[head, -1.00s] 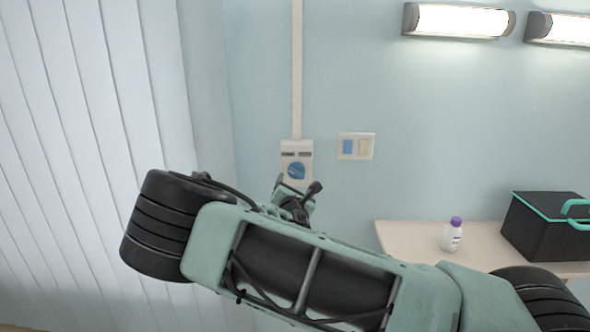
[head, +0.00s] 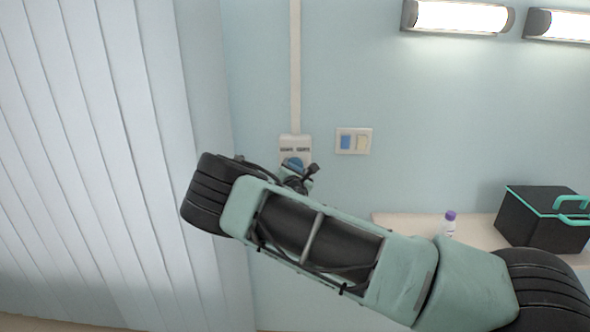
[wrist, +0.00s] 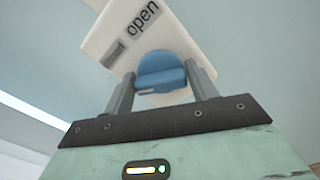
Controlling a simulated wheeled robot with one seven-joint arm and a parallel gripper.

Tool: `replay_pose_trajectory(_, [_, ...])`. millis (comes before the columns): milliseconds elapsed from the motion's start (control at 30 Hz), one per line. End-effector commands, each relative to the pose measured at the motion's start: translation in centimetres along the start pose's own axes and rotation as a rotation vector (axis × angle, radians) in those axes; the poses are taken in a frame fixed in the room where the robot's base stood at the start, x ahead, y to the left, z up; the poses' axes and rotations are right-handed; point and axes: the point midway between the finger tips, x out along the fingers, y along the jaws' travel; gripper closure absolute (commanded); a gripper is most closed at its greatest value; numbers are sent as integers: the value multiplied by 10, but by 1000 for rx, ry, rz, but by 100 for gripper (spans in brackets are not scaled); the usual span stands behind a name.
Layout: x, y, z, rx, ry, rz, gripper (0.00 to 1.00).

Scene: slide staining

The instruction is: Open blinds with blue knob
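The blue knob (head: 292,162) sits on a white wall plate (head: 296,142) in the head view, partly hidden by my gripper (head: 300,178). In the wrist view, the round blue knob (wrist: 161,74) is on the tilted-looking plate (wrist: 112,32), with the word "open" readable above it. My gripper (wrist: 160,72) has its two fingers spread, one on each side of the knob. The fingers are very close to its sides; I cannot tell whether they touch. The white vertical blinds (head: 100,140) hang at the left, with their slats closed.
A wall switch plate (head: 353,141) is right of the knob. A pale shelf (head: 400,222) holds a white bottle with a purple cap (head: 448,225) and a black box with teal trim (head: 545,218). Wall lamps (head: 458,17) are above. A conduit (head: 296,70) runs upward from the knob's plate.

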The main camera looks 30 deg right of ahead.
Motion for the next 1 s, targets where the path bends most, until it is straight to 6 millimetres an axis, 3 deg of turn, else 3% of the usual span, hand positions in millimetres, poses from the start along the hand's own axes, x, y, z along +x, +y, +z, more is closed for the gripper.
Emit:
replay_pose_trajectory(33, [0, 0, 0, 0, 0, 0, 57])
replay_pose_trajectory(100, [0, 0, 0, 0, 0, 0, 68])
replay_pose_trajectory(567, [0, -3, -3, 95, -1, -1, 68])
replay_pose_trajectory(1000, [0, -6, -6, 473, -2, 0, 68])
